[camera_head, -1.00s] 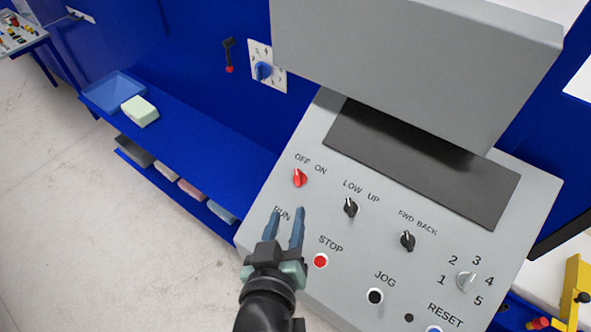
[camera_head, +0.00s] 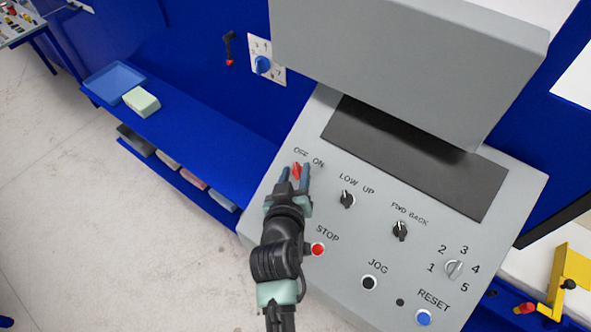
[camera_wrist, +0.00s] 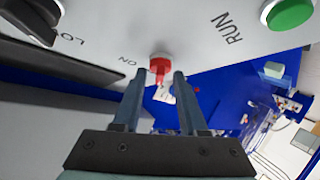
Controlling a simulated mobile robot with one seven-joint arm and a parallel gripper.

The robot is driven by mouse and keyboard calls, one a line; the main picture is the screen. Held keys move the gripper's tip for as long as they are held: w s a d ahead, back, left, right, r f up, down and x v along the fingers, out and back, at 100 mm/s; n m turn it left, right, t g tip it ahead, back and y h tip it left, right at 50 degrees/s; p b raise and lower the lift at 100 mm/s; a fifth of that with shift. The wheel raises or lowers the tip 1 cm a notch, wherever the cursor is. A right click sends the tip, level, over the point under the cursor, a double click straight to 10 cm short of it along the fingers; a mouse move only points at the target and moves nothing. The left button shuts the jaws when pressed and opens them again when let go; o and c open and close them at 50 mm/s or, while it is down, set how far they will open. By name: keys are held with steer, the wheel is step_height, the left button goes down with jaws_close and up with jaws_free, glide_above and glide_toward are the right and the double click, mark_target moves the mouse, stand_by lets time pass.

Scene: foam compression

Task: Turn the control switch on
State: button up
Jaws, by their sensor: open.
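The red control switch (camera_head: 297,170) sits on the grey panel (camera_head: 262,215), under the OFF and ON labels. Its lower part is partly hidden by my gripper in the head view. My gripper (camera_head: 294,174) is open and empty, with its two fingers at the switch, one to each side in the picture. In the wrist view the red switch (camera_wrist: 160,66) shows just beyond and between the open fingertips (camera_wrist: 157,76). I cannot tell whether either finger touches it. The switch's knob points roughly between the two labels in the head view.
A black LOW/UP switch (camera_head: 347,198), a black FWD/BACK switch (camera_head: 400,230) and a red STOP button (camera_head: 317,249) are close by on the panel. In the wrist view a green RUN button (camera_wrist: 290,14) is at top right. A grey box (camera_head: 410,65) overhangs the panel.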

jaws_close()
